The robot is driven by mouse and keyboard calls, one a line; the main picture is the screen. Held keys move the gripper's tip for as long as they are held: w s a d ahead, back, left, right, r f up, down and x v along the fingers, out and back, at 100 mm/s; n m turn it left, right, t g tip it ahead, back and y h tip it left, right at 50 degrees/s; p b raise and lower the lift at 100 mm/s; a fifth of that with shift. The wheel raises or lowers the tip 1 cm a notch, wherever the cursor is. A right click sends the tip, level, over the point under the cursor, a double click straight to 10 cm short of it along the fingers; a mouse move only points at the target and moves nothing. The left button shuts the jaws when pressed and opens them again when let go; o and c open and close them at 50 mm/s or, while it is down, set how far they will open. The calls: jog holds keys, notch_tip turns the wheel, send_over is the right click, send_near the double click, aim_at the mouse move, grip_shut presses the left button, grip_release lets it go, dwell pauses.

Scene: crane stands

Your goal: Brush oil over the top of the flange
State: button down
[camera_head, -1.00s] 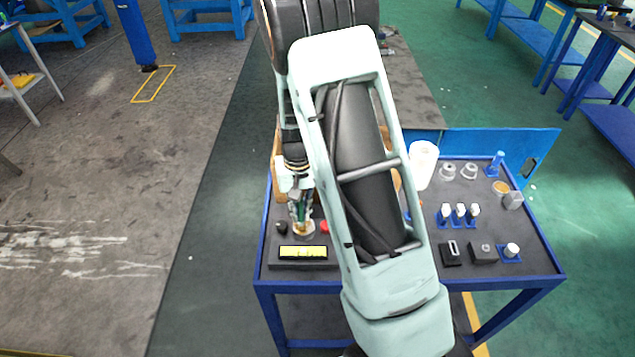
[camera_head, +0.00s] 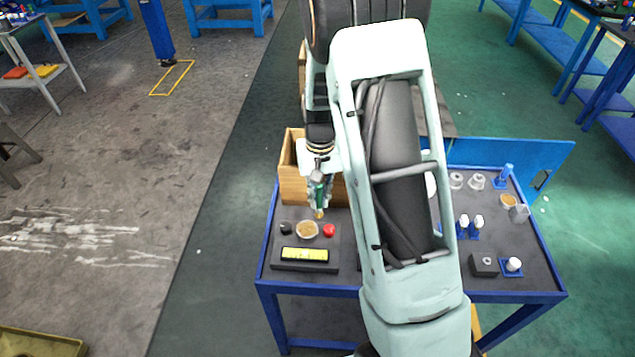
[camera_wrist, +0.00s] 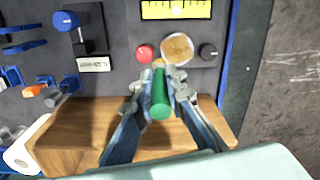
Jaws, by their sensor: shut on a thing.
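My gripper (camera_head: 319,180) is shut on a green-handled brush; the handle (camera_wrist: 160,95) points toward the wrist camera. The brush tip (camera_head: 319,214) hangs down, clear of the round tan-topped dish (camera_head: 307,229), just behind it and slightly right. In the wrist view the dish (camera_wrist: 178,48) lies just beyond the gripper, between a red button and a black knob. Two grey round pieces with raised hubs, flange-like, stand at the table's back right: the left one (camera_head: 457,181) and the right one (camera_head: 477,182). Whether the tan surface is oil, I cannot tell.
The black box with a yellow display (camera_head: 304,254) carries the dish, red button (camera_head: 329,230) and black knob. A wooden crate (camera_head: 293,185) stands behind it. My arm hides the table's middle.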

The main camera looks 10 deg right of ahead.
jog(key=shift+r+p, duration=0.65)
jog(key=shift+r, duration=0.75)
